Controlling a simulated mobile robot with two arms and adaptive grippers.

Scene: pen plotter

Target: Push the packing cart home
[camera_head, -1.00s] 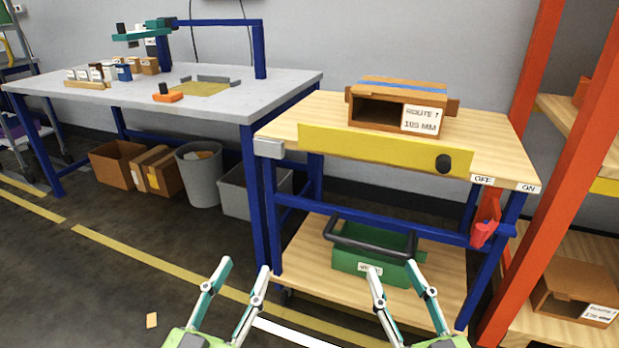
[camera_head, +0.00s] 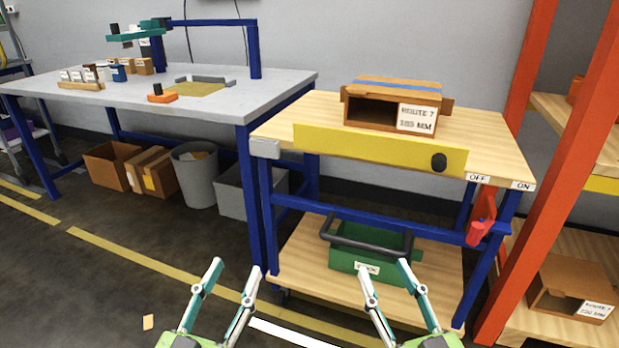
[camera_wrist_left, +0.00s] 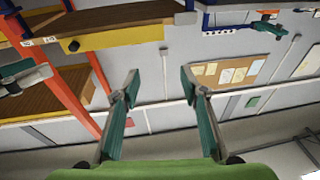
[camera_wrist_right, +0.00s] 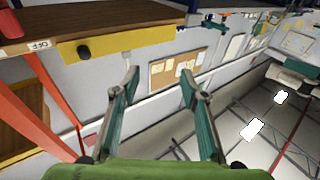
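The packing cart (camera_head: 480,147) has a light wood top, blue legs and a yellow front board (camera_head: 375,149) with a black knob (camera_head: 438,162). A brown open carton (camera_head: 375,113) labelled "ROUTE 7" stands on its top. A red lever (camera_head: 480,220) hangs at its right legs, below OFF and ON labels. My left gripper (camera_head: 237,268) is open and empty, in front of the cart's left legs and lower. My right gripper (camera_head: 383,266) is open and empty, in front of the lower shelf. The yellow board also shows in the left wrist view (camera_wrist_left: 112,38) and the right wrist view (camera_wrist_right: 120,42).
A green tote (camera_head: 372,262) with a dark handle sits on the cart's lower shelf. A grey-topped workbench (camera_head: 215,102) stands left, with cartons and bins beneath. An orange rack (camera_head: 548,185) stands close on the right. Yellow floor lines (camera_head: 150,265) and a small tan scrap (camera_head: 148,322) mark the open floor.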

